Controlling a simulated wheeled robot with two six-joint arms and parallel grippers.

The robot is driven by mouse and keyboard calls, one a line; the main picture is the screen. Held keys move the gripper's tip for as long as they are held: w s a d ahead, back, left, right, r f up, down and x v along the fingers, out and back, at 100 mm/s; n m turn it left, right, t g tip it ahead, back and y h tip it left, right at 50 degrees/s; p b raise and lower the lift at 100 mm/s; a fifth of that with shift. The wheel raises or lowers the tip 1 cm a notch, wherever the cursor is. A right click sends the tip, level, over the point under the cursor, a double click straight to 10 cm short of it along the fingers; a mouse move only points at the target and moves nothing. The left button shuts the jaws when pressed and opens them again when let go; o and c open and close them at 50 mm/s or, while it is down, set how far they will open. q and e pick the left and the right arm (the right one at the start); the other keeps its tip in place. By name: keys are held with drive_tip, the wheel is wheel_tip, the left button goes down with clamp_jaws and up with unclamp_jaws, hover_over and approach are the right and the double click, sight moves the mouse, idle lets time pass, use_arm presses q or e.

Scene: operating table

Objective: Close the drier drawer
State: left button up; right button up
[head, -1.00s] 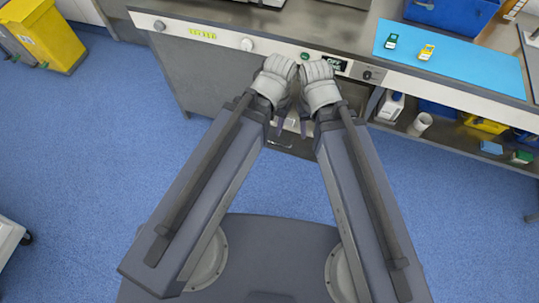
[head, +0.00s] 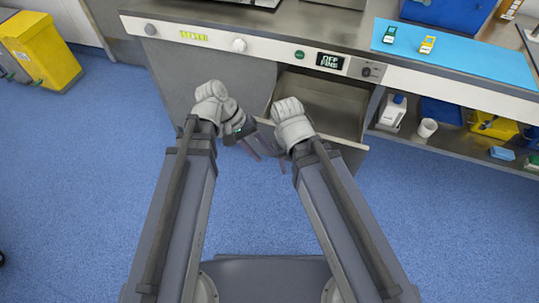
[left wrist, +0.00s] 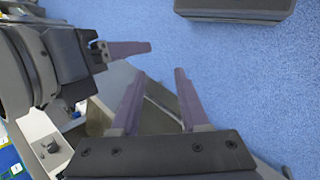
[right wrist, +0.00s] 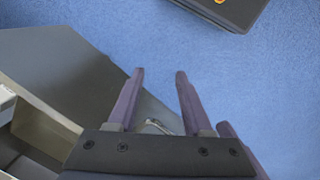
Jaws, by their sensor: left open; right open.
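The drier drawer (head: 320,104) stands open under the counter, to the right of the grey cabinet front. Its empty metal inside shows in the head view. My left gripper (head: 254,152) is open and empty, low in front of the drawer's left side; its fingers show apart in the left wrist view (left wrist: 157,75). My right gripper (right wrist: 160,73) is open and empty, close beside the left one. In the right wrist view the grey drawer front (right wrist: 85,80) lies left of its fingers, with a small handle (right wrist: 155,125) between them. My right arm hides part of the drawer front.
The control panel (head: 330,61) with a display and knobs runs above the drawer. A low shelf (head: 440,139) with a bottle, a cup and boxes is to the right. A yellow bin (head: 45,52) stands at far left. The blue floor in front is clear.

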sight(271, 144)
use_arm(q)
drive_tip(key=w+a+f+n+t+h+b, duration=0.2)
drive_tip(key=w+a+f+n+h+b, duration=0.45)
drive_tip(key=b, duration=0.95)
drive_tip(key=shift+w+d+r+m+h+b, duration=0.15)
drive_tip(key=shift+d+h, duration=0.3)
drive_tip(key=shift+d, duration=1.1)
drive_tip(key=shift+s+d+f+m+h+b, duration=0.1)
drive_tip(key=shift+d+m+h+b, duration=0.3)
drive_tip(key=shift+d, duration=1.1)
drive_tip(key=shift+w+d+r+m+h+b, duration=0.1)
drive_tip(key=shift+d+h, duration=0.4)
drive_tip(key=shift+d, duration=1.05)
use_arm(e)
wheel_tip(271, 144, down, 20)
use_arm(q)
drive_tip(key=shift+c, duration=0.2)
use_arm(e)
drive_tip(key=shift+d+r, duration=0.1)
use_arm(q)
clamp_jaws()
